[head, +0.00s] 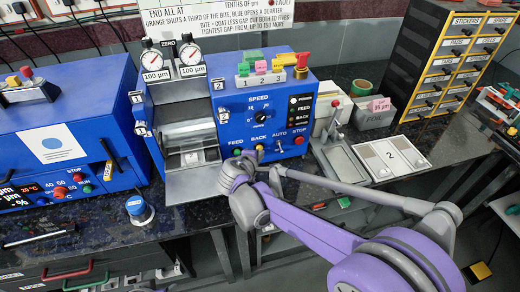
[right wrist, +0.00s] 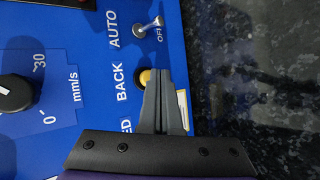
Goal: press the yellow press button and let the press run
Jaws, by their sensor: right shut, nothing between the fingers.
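The blue press machine (head: 228,110) stands in the middle of the head view, with a row of controls on its lower front edge. The yellow button (head: 259,147) sits there, between the green button (head: 237,152) and a small toggle (head: 278,146). My right gripper (head: 261,159) is shut and empty, its fingertips at the yellow button. In the right wrist view the shut fingers (right wrist: 163,72) cover part of the yellow button (right wrist: 144,76), beside the word BACK. Whether they touch or press it, I cannot tell. My left gripper is not in view.
A red button (head: 299,139) is at the right end of the row. Another blue machine (head: 60,130) stands left. Dark counter shows between them.

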